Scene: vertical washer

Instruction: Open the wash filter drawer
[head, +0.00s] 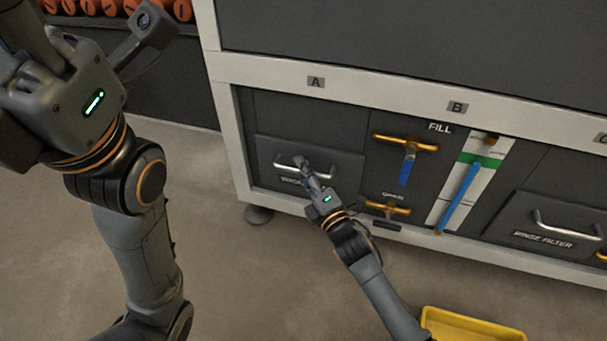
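The wash filter drawer (335,164) is a dark panel at the lower left of the washer, under the label A. Its front looks flush with the washer. Its silver bar handle (288,167) runs across the panel, and its lettering is partly hidden by my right gripper.
A rinse filter drawer (530,233) with a similar handle is at the right. Between them are brass valves (405,143) and a gauge with a blue tube (458,198). A yellow bin (465,328) stands on the floor at the bottom. The floor before the drawer is mostly clear.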

